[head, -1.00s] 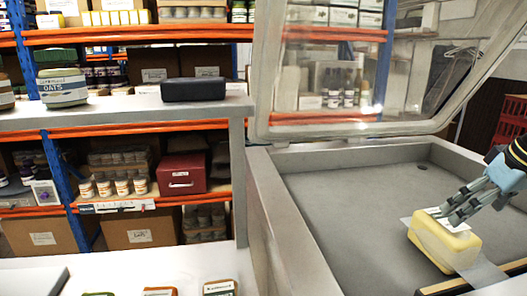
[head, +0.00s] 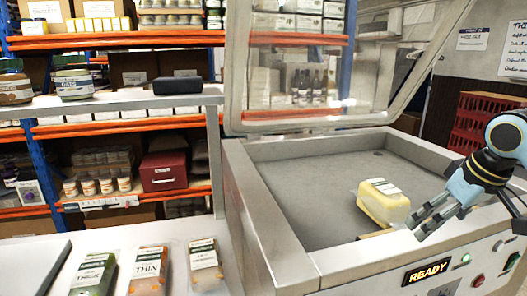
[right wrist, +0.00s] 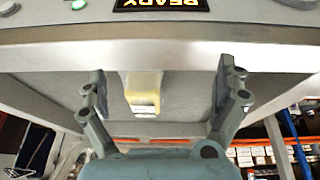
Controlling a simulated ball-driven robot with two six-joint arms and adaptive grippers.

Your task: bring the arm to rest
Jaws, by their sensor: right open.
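My right gripper (head: 430,222) is open and empty, apart from the yellow block, over the front edge of the grey machine. Its two fingers also show spread in the right wrist view (right wrist: 160,98). The yellow block (head: 384,205) with a white label lies inside the machine's open chamber (head: 310,190), near the front wall. In the right wrist view the block (right wrist: 143,88) appears between the fingers but farther off. My left gripper is in neither view.
The machine's clear lid (head: 300,125) stands raised. Its front panel has a lit READY display (head: 427,271). Several labelled packs, such as an orange one (head: 149,268), lie on the white counter at left. Shelves with jars and a red box (head: 163,170) stand behind. A red crate (head: 480,120) is at right.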

